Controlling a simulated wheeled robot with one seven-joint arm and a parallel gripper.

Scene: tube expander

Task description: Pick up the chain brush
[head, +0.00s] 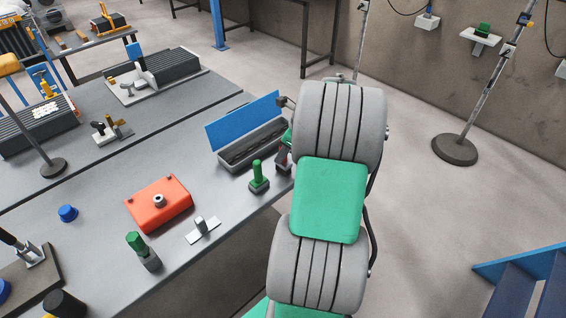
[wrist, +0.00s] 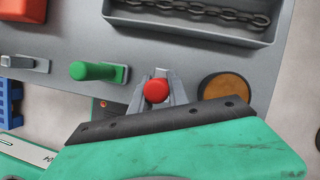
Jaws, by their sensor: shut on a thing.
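My gripper (wrist: 157,97) is shut on a red, round-ended thing (wrist: 156,90), which shows between its two grey fingers in the wrist view. I take this to be the chain brush; only its red end is clear and the rest is hidden. In the head view my gripper (head: 284,160) is at the table's right edge, beside the open case, largely hidden by my arm.
The grey case (head: 254,146) with a raised blue lid (head: 245,120) holds a dark chain (wrist: 200,10). A green-handled tool (head: 258,175) stands close to my gripper. An orange-red box (head: 160,203) and a small grey piece (head: 203,227) are farther left.

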